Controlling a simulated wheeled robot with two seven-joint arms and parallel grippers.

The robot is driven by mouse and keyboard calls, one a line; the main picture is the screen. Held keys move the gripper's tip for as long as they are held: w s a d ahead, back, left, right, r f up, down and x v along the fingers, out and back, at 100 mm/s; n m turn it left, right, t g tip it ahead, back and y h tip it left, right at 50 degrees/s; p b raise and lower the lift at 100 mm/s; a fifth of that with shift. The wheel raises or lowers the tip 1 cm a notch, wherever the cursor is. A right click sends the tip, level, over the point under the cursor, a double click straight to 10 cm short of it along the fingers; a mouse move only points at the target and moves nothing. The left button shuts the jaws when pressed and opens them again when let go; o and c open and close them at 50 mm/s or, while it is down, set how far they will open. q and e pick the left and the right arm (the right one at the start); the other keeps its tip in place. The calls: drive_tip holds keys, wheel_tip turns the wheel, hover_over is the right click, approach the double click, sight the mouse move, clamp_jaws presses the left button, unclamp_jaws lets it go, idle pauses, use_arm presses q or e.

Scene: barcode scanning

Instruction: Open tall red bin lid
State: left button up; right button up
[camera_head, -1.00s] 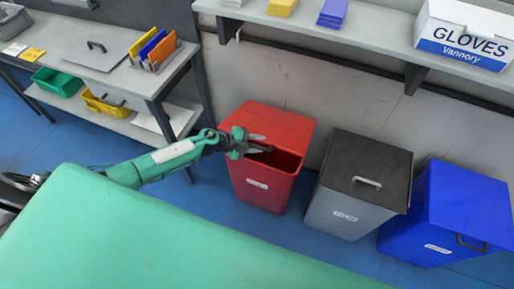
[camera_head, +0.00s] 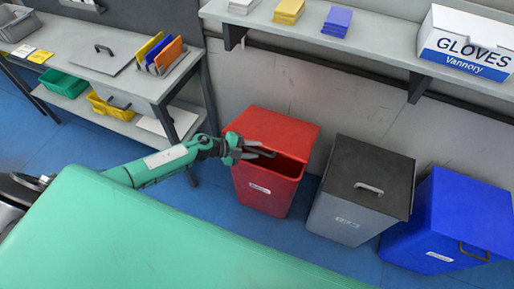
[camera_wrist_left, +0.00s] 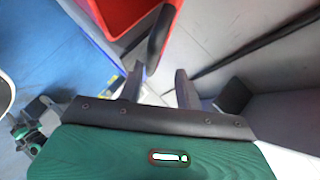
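The tall red bin (camera_head: 266,188) stands by the wall in the head view. Its red lid (camera_head: 272,127) is tilted up, with a dark gap showing below its front edge. My left gripper (camera_head: 254,150) is at the lid's front left, its fingers apart. In the left wrist view the two fingers (camera_wrist_left: 159,86) are spread with nothing clearly gripped between them. A black handle (camera_wrist_left: 160,32) on the red surface lies just beyond the fingertips; I cannot tell whether they touch. My right gripper is not in view.
A grey bin with a black lid (camera_head: 372,170) and a blue bin (camera_head: 465,215) stand to the right. A shelf (camera_head: 380,48) with a gloves box (camera_head: 467,42) overhangs the wall. A workbench (camera_head: 75,52) is at left. My green body fills the foreground.

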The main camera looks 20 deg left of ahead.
use_arm(q)
drive_tip(key=p+v, duration=0.4)
drive_tip(key=v, duration=0.8)
drive_tip(key=shift+s+a, duration=0.2)
drive_tip(key=shift+s, duration=0.1)
idle(0.4)
idle(0.7)
